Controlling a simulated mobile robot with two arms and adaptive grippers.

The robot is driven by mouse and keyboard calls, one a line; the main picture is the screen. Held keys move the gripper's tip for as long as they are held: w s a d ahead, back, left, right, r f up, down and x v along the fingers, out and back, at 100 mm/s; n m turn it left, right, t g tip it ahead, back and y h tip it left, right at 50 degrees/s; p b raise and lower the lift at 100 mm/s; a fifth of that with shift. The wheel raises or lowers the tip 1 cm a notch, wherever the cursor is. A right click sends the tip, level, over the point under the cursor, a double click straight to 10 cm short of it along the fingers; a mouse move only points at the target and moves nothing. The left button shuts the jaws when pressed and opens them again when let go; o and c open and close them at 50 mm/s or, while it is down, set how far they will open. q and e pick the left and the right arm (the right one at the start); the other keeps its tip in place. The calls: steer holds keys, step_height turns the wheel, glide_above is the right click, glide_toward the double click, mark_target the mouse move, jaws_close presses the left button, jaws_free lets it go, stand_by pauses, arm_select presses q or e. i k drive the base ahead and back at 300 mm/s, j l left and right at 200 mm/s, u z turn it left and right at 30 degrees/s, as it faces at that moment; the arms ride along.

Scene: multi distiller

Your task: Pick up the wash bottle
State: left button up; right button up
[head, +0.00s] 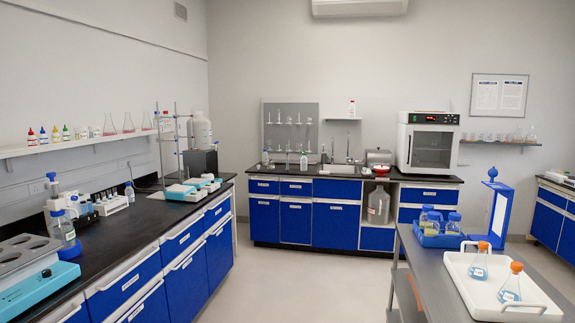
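I cannot tell for certain which bottle is the wash bottle. A small clear bottle with a narrow top (304,162) stands upright on the back counter, left of the sink area. Another small bottle with a white top (129,191) stands on the left black counter near its white rack. A small white bottle (351,108) stands on the little wall shelf above the back counter. All are far off and small in the picture. Neither of my grippers shows in the head view.
A grey metal table (430,290) at right carries a white tray (534,311) with two orange-capped flasks and a blue tray (440,240) with blue-lidded jars. The left black counter (130,225) holds several instruments. The floor (295,285) between them is clear.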

mark_target(304, 160)
steer(key=i, duration=2.65)
steer(key=i+u, duration=0.1)
steer(key=i, duration=1.25)
steer(key=i+l, duration=0.1)
steer(key=i, duration=1.25)
steer(key=i+l, duration=0.1)
steer(key=i, duration=1.2)
steer(key=j+u, duration=0.05)
